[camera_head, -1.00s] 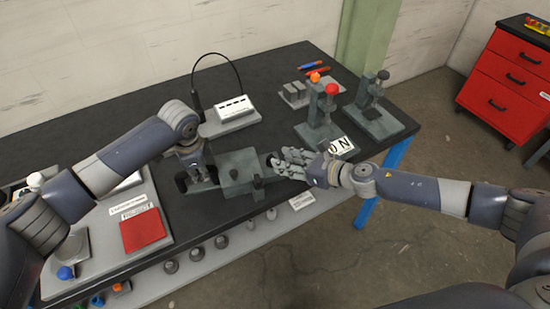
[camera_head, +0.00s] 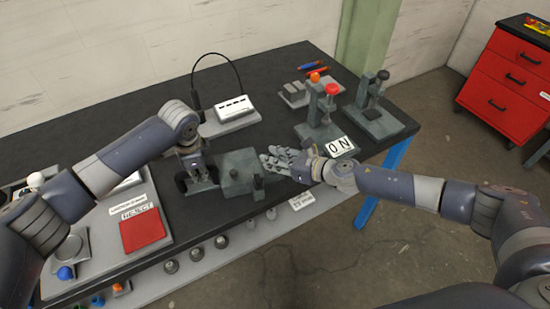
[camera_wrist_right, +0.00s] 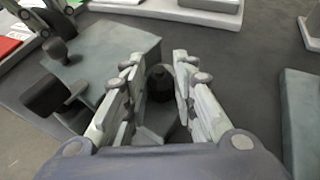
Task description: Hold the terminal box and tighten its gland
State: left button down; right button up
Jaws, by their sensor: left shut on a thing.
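The terminal box (camera_head: 237,182) is a grey-green block with a dark knob on top, on the black table between my grippers. My left gripper (camera_head: 197,182) is shut on its left side; the exact contact is hard to see. The box also shows in the right wrist view (camera_wrist_right: 115,48). A black rounded gland (camera_wrist_right: 160,84) sticks out from the box's side there. My right gripper (camera_head: 268,163) is at the box's right side. In the right wrist view its two fingers (camera_wrist_right: 160,75) stand apart on either side of the gland, with small gaps.
A white device (camera_head: 235,108) with a black cable is behind. Clamp stands (camera_head: 322,125) (camera_head: 375,105) are at right, beside an "ON" card (camera_head: 340,146). A red reject pad (camera_head: 143,229) lies at left.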

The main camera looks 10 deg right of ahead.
jog(key=shift+a+m+t+h, duration=0.1)
jog(key=shift+m+t+h, duration=0.2)
jog(key=shift+m+t, duration=0.1)
jog(key=shift+a+r+m+t+h, duration=0.1)
jog(key=shift+m+t+h, duration=0.2)
jog(key=shift+m+h, duration=0.2)
jog(key=shift+s+a+m+t+h, duration=0.1)
jog(key=shift+m+t+h, duration=0.35)
jog(key=shift+m+h, duration=0.6)
jog(key=shift+a+m+t+h, duration=0.1)
jog(key=shift+m+t+h, duration=0.35)
jog(key=shift+m+h, duration=0.6)
jog(key=shift+h, duration=0.4)
jog(key=o, duration=0.8)
jog(key=shift+d+y, duration=0.1)
jog(key=shift+y, duration=0.2)
